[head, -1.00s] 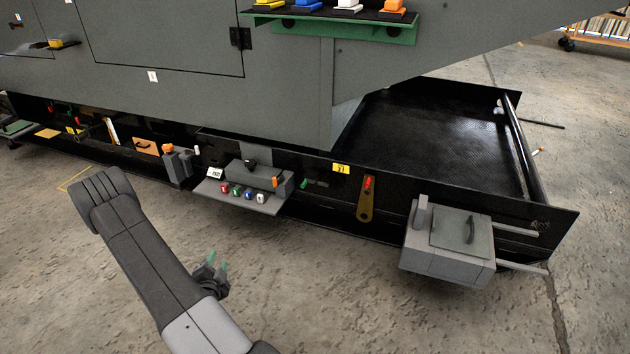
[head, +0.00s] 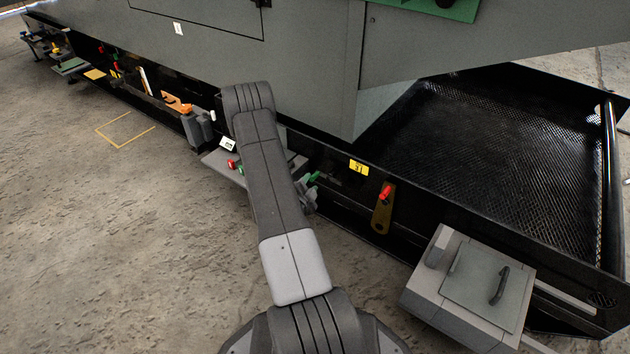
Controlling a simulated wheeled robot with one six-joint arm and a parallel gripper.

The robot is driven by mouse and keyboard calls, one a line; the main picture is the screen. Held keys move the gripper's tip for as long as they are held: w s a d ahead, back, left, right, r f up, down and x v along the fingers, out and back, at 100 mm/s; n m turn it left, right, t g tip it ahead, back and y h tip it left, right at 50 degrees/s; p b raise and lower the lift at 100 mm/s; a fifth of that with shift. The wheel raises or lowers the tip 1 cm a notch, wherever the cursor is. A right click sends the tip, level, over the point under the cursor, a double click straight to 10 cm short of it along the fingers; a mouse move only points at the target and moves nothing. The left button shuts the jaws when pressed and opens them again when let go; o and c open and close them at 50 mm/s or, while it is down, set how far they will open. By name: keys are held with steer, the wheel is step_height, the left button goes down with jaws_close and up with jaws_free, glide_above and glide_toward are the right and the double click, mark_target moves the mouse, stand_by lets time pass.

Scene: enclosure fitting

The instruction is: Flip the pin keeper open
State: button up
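An ochre plate with a round hole near its lower end (head: 381,215) hangs on the black side panel, with a red knob (head: 386,192) at its top. It may be the pin keeper, but I cannot tell for sure. It hangs about upright, right of my arm. My gripper (head: 311,190) shows only in part at the right edge of my arm, left of the ochre plate and apart from it in the picture. Green shows beside it; I cannot tell whether this is its fingertips or a part on the panel. Its opening is hidden.
A yellow tag (head: 358,167) is on the panel above left of the plate. A grey box with a handled lid (head: 485,285) juts out at the right. A grey shelf (head: 222,165) is partly hidden behind my arm. Concrete floor (head: 120,240) is clear at left.

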mark_target(311, 181)
steer(key=shift+b+x, duration=0.5)
steer(key=shift+x, duration=1.9)
steer(key=shift+a, duration=0.1)
jaws_close()
